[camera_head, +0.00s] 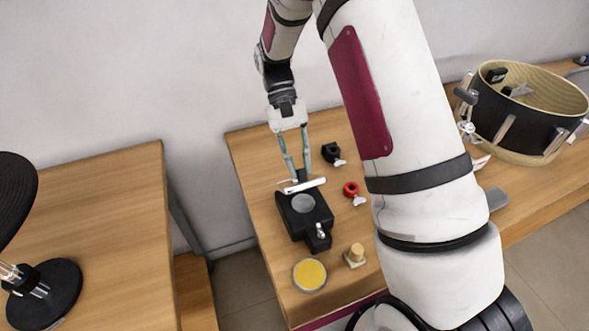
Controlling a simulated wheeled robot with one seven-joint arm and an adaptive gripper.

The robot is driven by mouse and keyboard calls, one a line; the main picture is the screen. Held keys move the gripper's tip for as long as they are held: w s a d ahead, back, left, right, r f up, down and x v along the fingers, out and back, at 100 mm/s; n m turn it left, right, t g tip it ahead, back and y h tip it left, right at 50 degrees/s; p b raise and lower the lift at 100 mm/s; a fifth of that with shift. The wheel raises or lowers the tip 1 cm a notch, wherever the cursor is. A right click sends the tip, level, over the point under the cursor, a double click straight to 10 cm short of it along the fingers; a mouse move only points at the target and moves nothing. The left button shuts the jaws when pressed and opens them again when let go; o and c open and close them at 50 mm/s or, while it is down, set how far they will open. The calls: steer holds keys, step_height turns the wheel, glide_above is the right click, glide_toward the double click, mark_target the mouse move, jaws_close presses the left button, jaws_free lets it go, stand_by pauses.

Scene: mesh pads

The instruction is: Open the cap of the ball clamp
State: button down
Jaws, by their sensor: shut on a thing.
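The black block-shaped device (296,222), which looks like the ball clamp, sits on the middle table. It has a round grey disc on top and a silver screw at its near end. A thin white bar (312,184), perhaps the cap or its edge, lies across its far end. My gripper (301,179) points down at this far end, with its fingertips at the white bar. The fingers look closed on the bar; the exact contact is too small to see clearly.
A small black clamp (331,152) and a red ring clamp (351,188) stand to the right. A yellow round dish (310,274) and a small wooden piece (355,254) are near the front. A drum (506,125) stands far right. My arm hides part of the table.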

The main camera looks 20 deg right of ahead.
steer(key=shift+w+r+g+b, duration=0.15)
steer(key=shift+w+g+b, duration=1.6)
steer(key=shift+b, duration=0.9)
steer(key=shift+s, duration=0.1)
steer(key=c, duration=1.5)
jaws_free()
steer(key=shift+o, duration=0.2)
steer(key=shift+s+r, duration=0.15)
